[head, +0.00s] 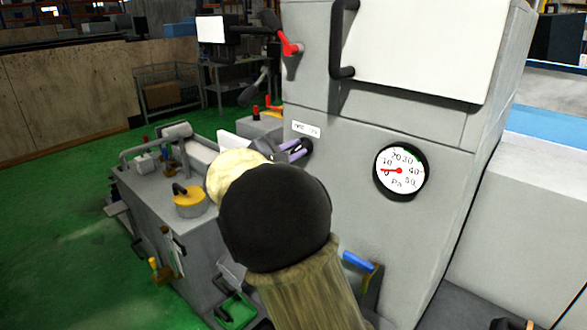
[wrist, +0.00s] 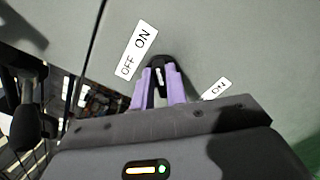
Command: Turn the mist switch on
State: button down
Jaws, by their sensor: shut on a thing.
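The mist switch is a small black rotary knob (wrist: 157,61) with a white mark, on the grey machine panel. A white label (wrist: 137,51) reading OFF and ON sits beside it. My gripper (wrist: 156,84) has its purple fingers on both sides of the knob, shut on it. The white mark shows between the fingers, about in line with them. In the head view, my gripper (head: 297,151) meets the dark knob (head: 307,146) just below a small white label (head: 306,130). My arm hides part of the panel there.
A round gauge (head: 401,171) is to the right of the switch. A red lever (head: 289,45) and a black door handle (head: 340,40) are above. A blue-handled lever (head: 359,262) is below. A second label (wrist: 217,89) is partly hidden by my gripper. Green floor (head: 60,215) lies open at left.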

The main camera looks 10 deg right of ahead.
jog(key=m+b, duration=0.1)
jog(key=b, duration=0.1)
jog(key=m+b, duration=0.2)
jog(key=b, duration=0.1)
jog(key=shift+s+d+f, duration=0.1)
jog(key=shift+f, duration=0.15)
jog(key=shift+r, duration=0.15)
jog(key=c, duration=1.4)
grip_release()
jog(key=b+v, duration=0.2)
jog(key=v, duration=1.5)
jog(key=shift+s+a+b, duration=0.15)
jog(key=shift+a+b, duration=0.05)
jog(key=shift+b, duration=0.2)
